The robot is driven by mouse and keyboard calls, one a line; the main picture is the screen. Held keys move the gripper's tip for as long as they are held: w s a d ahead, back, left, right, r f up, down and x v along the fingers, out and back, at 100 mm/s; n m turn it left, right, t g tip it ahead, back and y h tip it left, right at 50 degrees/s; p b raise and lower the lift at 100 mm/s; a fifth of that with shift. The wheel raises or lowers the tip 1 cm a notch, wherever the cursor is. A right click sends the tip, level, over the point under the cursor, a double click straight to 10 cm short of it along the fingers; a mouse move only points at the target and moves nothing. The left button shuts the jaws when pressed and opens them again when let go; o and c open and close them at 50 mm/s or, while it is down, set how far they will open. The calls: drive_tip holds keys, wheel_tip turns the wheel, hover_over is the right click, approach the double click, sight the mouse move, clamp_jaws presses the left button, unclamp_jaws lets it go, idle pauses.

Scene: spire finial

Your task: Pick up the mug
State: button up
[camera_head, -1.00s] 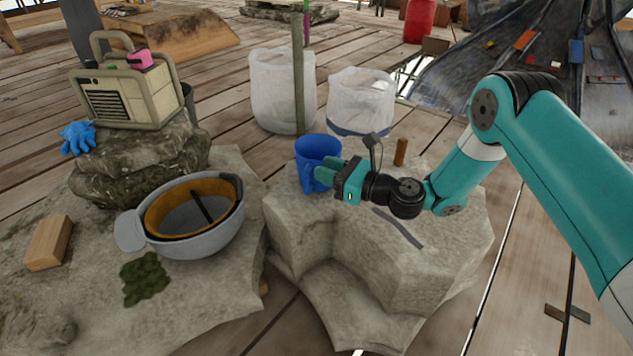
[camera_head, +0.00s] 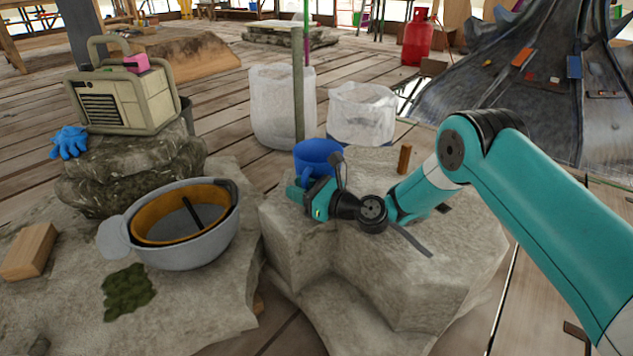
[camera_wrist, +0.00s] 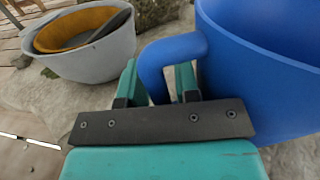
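The blue mug (camera_head: 318,154) stands upright on the right-hand stone block, and my gripper is at its near side. In the wrist view the mug (camera_wrist: 265,85) fills the right side, with its handle (camera_wrist: 168,58) toward me. My gripper (camera_wrist: 158,82) has its two teal fingers apart, one on each side of the handle. I see gaps beside the handle, and I cannot tell whether either finger touches it. In the head view my gripper (camera_head: 300,195) partly hides the mug's lower part and handle.
A grey bowl with an orange inner rim (camera_head: 190,240) sits on the left stone. A brown cylinder (camera_head: 404,158) and a dark flat strip (camera_head: 412,240) are on the right block (camera_head: 370,285). A thin post (camera_head: 298,90) rises behind the mug.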

clamp_jaws()
drive_tip(key=shift+r, duration=0.15)
